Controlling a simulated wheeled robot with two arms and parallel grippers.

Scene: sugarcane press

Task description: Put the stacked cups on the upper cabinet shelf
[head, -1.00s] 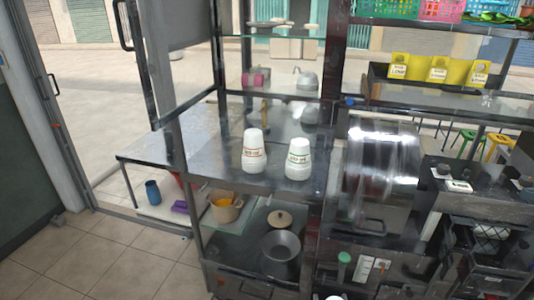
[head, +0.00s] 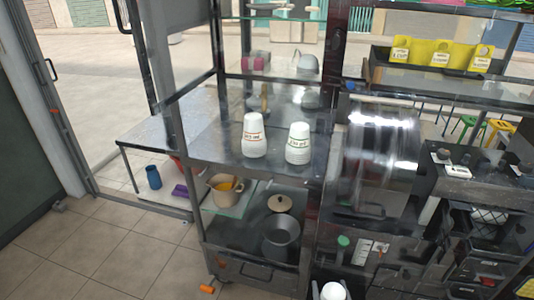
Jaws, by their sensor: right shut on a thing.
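Two stacks of upside-down white cups stand on the steel shelf (head: 215,147) of the cabinet: a left stack (head: 253,136) and a right stack (head: 298,144), side by side with a small gap. My right gripper (head: 331,286) is at the bottom edge, low in front of the cabinet. It is shut on a white rounded thing (head: 334,292), which looks like another cup stack; most of it is cut off by the frame. A glass shelf (head: 240,18) runs above at the top of the cabinet. My left gripper is not in view.
A lower shelf holds a tan pot (head: 225,190), a grey pot (head: 281,236) and a round lid (head: 280,203). A shiny metal drum (head: 382,150) stands right of the cups. A side table (head: 140,133) is at the left. Tiled floor in front left is mostly clear.

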